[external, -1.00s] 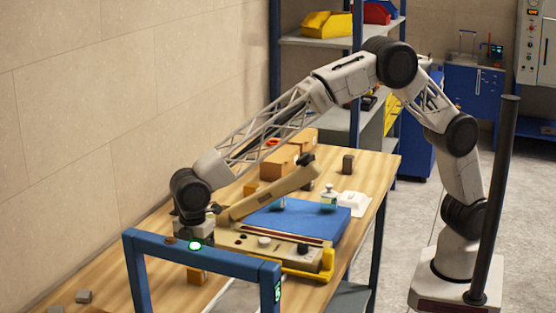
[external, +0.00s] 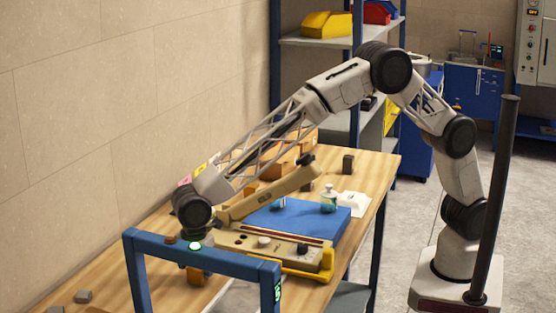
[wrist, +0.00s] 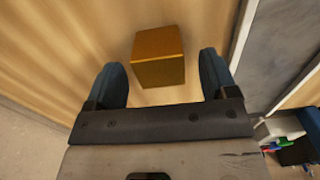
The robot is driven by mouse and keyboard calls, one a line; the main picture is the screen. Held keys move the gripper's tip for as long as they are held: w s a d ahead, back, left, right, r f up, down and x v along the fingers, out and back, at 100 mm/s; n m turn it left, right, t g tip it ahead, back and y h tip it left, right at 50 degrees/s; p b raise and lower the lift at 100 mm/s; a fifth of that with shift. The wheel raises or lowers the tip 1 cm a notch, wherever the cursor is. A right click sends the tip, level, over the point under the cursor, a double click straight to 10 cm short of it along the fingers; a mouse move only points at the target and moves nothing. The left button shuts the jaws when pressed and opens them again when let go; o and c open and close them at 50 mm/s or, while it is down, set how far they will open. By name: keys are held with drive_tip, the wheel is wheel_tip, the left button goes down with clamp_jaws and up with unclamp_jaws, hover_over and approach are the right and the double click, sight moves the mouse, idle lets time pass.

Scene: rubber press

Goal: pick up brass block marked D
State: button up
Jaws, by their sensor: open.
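A brass block (wrist: 158,57) lies on the wooden table in the wrist view, just beyond and between the fingertips. No letter can be made out on its visible faces. My gripper (wrist: 163,72) is open, with one dark blue finger on each side of the block's near end and a gap on both sides. In the external view, the brass block (external: 196,277) shows below the blue frame, under my wrist. My fingers are mostly hidden there by the blue bar.
A blue frame (external: 205,256) stands in front of my wrist in the external view. A beige hinged press (external: 265,243) is right beside it, with a blue mat (external: 300,217) behind. Small grey blocks (external: 83,296) lie at the table's near left. Coloured items (wrist: 280,145) show at the wrist view's right.

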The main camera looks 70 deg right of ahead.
sight(197, 273)
drive_tip(key=shift+f, duration=1.55)
drive_tip(key=shift+c, duration=0.4)
drive_tip(key=c, duration=1.2)
